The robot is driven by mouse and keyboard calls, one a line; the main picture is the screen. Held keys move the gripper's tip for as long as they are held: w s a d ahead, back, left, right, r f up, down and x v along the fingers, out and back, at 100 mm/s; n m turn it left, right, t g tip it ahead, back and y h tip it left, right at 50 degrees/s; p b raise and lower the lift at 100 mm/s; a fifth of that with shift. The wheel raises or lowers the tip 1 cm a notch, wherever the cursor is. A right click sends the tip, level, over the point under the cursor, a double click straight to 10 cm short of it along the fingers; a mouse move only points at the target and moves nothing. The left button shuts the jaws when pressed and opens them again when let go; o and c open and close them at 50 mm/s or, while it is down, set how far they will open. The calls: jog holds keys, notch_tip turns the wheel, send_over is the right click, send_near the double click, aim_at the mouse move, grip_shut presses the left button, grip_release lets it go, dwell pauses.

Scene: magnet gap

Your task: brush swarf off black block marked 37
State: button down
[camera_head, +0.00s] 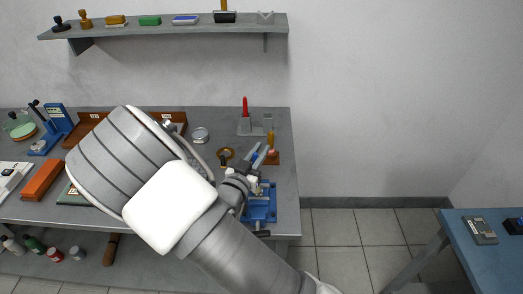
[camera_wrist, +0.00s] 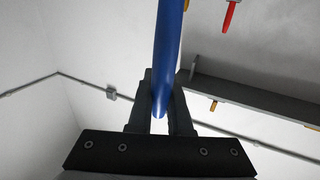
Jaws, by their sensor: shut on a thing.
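My gripper (camera_head: 255,170) is above the right part of the grey bench, by the blue vise (camera_head: 262,208). In the wrist view my gripper (camera_wrist: 160,100) is shut on a long blue handle (camera_wrist: 168,50), which stands between the two black fingers. The far end of this blue-handled tool is out of the wrist view, so I cannot see bristles. A blue bit by the gripper shows in the head view (camera_head: 254,157). I cannot make out a black block marked 37 or any swarf; my arm covers much of the bench and part of the vise.
A red-handled tool (camera_head: 245,104) stands in a grey holder at the bench's back. A round tin (camera_head: 200,135) and a brown ring (camera_head: 226,153) lie nearby. A wall shelf (camera_head: 180,28) holds stamps and blocks. A blue table (camera_head: 480,262) stands at right, with open floor between.

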jog(key=shift+d, duration=0.1)
jog(key=shift+w+d+b, duration=0.3)
jog(key=shift+w+d, duration=0.35)
jog(key=shift+d, duration=0.15)
jog(key=shift+s+a, duration=0.65)
jog(key=shift+a, duration=0.25)
jog(key=shift+d, duration=0.1)
jog(key=shift+w+d, duration=0.7)
jog(key=shift+d, duration=0.1)
